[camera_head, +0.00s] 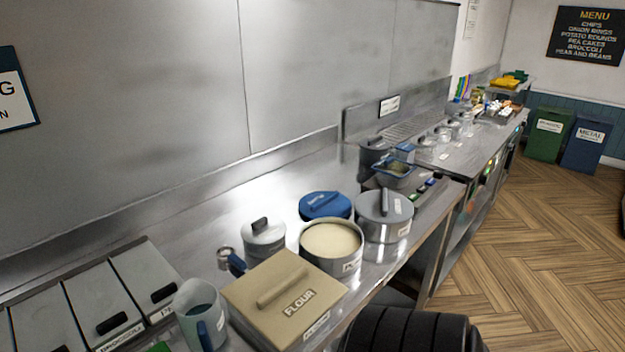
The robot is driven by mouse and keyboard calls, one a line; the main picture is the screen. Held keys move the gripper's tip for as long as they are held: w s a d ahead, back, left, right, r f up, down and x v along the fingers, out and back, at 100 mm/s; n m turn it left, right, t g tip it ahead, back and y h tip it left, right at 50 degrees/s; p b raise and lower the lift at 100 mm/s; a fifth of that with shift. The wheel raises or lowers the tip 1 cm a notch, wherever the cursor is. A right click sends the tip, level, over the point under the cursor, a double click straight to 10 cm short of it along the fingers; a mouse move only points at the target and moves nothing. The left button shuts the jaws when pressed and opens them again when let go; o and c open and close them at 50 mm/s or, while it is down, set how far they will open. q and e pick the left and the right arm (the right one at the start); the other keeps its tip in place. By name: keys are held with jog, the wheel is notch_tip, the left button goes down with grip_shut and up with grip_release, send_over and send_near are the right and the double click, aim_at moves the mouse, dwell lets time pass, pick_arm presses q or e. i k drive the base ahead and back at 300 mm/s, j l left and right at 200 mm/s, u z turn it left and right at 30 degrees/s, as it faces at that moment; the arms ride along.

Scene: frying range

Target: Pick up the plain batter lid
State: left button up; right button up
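An open steel pot (345,266) of pale cream batter (331,240) stands on the steel counter. A round blue lid (325,207) with a dark blue handle lies just behind this pot. The marking on the lid is too small to read, so I cannot tell for sure that it is the plain batter lid. To the right, a steel pot (384,228) has a grey lid (384,204) on it. Neither gripper shows in this view.
A beige flour box (285,290) with a lid stands left of the open pot. A small lidded steel pot (264,243) and a jug (200,315) are further left. A blue-rimmed container (393,173) stands beyond. A black part, probably mine, shows at the bottom.

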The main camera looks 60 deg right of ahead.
aim_at(319, 204)
jog(key=z, duration=2.2)
jog(key=u, duration=0.35)
jog(key=i+l+u, duration=0.25)
jog(key=l, duration=0.15)
jog(key=l+u, duration=0.25)
jog(key=l, duration=0.15)
jog(key=i+l+u, duration=0.1)
jog(key=l+u, duration=0.15)
jog(key=l, duration=0.2)
